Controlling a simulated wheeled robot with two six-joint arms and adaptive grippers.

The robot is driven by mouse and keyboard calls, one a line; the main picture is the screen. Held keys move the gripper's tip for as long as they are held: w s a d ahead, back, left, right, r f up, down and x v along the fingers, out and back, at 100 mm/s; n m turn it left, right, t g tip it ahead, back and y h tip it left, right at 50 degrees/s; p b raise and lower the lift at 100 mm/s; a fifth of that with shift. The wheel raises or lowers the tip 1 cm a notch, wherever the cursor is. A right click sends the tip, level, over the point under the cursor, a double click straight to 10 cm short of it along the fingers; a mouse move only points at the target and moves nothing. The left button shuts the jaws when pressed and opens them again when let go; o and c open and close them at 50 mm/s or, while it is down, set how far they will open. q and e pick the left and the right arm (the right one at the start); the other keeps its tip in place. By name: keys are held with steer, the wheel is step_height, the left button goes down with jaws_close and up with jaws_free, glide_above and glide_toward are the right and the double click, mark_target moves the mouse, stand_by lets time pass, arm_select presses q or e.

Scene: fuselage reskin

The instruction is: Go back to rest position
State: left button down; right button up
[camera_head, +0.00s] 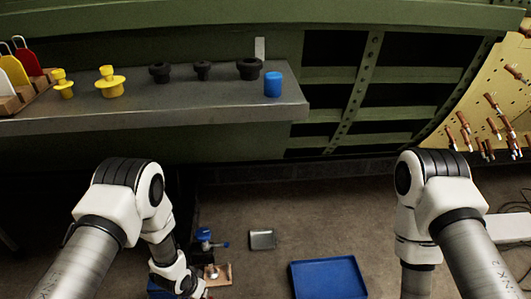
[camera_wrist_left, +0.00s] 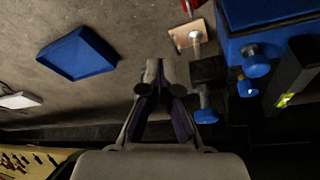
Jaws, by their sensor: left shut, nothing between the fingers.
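My left gripper (camera_wrist_left: 160,68) is in the left wrist view, pointing down over the floor. Its two dark fingers are together, with nothing between them. In the head view my left arm bends down past the shelf's front edge, and its wrist is near the bottom edge, left of centre. My right arm bends down on the right side of the head view, and its gripper is out of the picture.
A grey shelf (camera_head: 200,105) holds yellow knobs (camera_head: 110,82), black knobs (camera_head: 249,69) and a blue cylinder (camera_head: 273,84). A blue tray (camera_head: 328,279) and a small metal tray (camera_head: 262,239) lie on the floor. The green fuselage frame (camera_head: 345,75) stands behind.

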arm_select(q)
steer(key=s+a+r+n+g+y, duration=0.1)
steer(key=s+a+r+n+g, duration=0.15)
steer(key=s, duration=0.95)
steer(key=s+a+r+n+g, duration=0.1)
steer(key=s+a+r+n, duration=0.15)
steer(key=s, duration=0.95)
step_height(320, 180, up, 26)
steer(key=s+p, duration=0.1)
steer(key=p, duration=2.2)
steer(key=shift+s+a+f+m+y+p, duration=0.25)
steer(key=shift+a+m+y+p, duration=0.05)
steer(key=shift+a+p, duration=0.1)
